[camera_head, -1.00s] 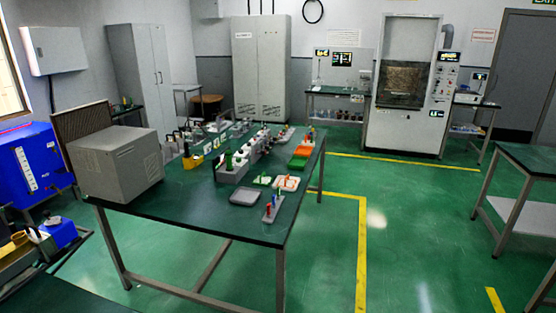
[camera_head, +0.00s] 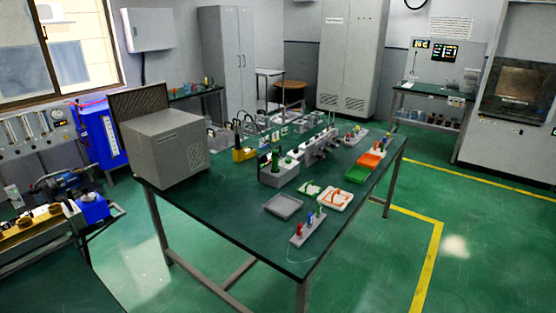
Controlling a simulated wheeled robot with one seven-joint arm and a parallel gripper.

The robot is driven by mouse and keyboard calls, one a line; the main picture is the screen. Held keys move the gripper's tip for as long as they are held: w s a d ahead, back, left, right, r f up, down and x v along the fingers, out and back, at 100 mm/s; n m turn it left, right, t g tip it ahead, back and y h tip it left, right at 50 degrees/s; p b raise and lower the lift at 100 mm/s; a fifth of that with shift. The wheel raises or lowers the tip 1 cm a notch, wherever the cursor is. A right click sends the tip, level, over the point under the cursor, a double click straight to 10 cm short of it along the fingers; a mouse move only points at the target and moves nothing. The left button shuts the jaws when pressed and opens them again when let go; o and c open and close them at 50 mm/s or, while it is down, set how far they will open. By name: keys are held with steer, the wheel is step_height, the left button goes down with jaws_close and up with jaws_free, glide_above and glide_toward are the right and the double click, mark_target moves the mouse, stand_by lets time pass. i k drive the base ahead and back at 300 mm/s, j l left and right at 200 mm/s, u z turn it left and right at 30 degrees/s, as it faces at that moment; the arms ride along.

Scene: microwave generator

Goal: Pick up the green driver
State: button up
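A small grey rack (camera_head: 308,230) stands near the front right corner of the green-topped table (camera_head: 240,220). It holds a red driver (camera_head: 298,229), a blue driver (camera_head: 309,217) and what looks like the green driver (camera_head: 319,211), upright in a row, with the green one farthest back. They are small, so fine detail is hard to tell. A taller green object (camera_head: 275,158) also stands in a grey holder farther back. My gripper is not in view.
A big grey box (camera_head: 165,150) fills the table's left end. Green floor right of the table is clear.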

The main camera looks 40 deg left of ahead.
mark_target(275, 169)
steer(key=i+u, duration=0.25)
steer(key=i, duration=0.55)
steer(key=i+l+u, duration=0.1)
steer(key=i+u, duration=0.15)
steer(key=i, duration=0.55)
steer(key=i+u, duration=0.25)
steer(key=u, duration=0.15)
steer(key=i+u, duration=0.25)
steer(key=u, duration=0.15)
steer(key=i+l+u, duration=0.2)
steer(key=u, duration=0.2)
steer(key=i+l+u, duration=0.25)
steer(key=u, duration=0.15)
steer(key=i+u, duration=0.2)
steer(key=u, duration=0.25)
steer(key=i+u, duration=0.15)
steer(key=u, duration=0.3)
steer(key=i+u, duration=0.2)
steer(key=u, duration=0.25)
steer(key=i+l+u, duration=0.15)
steer(key=u, duration=0.3)
steer(key=i+l+u, duration=0.2)
steer(key=u, duration=0.15)
